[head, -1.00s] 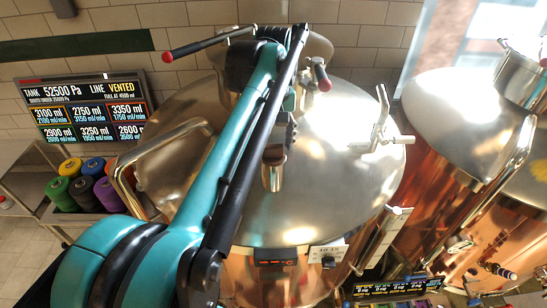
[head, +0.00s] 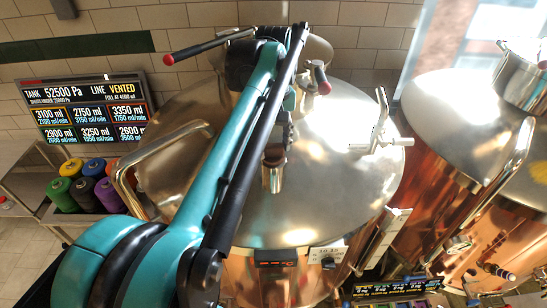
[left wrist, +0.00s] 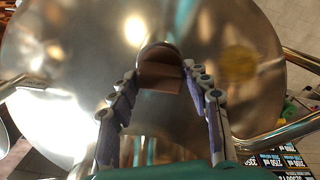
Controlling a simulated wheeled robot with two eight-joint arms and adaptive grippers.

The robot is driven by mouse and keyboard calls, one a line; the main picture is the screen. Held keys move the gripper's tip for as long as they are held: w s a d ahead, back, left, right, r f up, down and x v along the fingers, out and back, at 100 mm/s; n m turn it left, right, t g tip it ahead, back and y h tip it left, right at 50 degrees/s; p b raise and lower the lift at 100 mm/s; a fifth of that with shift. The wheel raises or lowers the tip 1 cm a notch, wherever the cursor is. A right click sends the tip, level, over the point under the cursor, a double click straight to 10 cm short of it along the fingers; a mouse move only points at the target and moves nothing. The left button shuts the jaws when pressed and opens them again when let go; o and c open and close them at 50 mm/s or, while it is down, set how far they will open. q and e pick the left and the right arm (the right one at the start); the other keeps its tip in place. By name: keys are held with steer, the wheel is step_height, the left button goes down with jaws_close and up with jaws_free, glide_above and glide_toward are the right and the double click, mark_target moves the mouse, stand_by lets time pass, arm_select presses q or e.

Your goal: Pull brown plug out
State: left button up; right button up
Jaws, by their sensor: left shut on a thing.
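The brown plug (head: 274,157) sits at the top of a short metal neck (head: 273,180) on the domed steel lid. In the left wrist view the plug (left wrist: 161,75) lies between the two fingertips, with the round metal neck behind it. My left gripper (head: 281,142) reaches down to the plug from behind and is shut on it; it also shows in the left wrist view (left wrist: 160,78). My forearm partly hides the gripper in the head view. I cannot tell how deep the plug sits. My right gripper is not in view.
A display board (head: 88,108) reads 52500 Pa and LINE VENTED. Thread spools (head: 85,188) stand at left. Another copper vessel (head: 460,130) stands at right.

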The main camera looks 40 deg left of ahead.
arm_select(q)
steer(key=shift+r, duration=0.25)
steer(key=shift+r+p, duration=3.35)
steer(key=shift+r, duration=0.95)
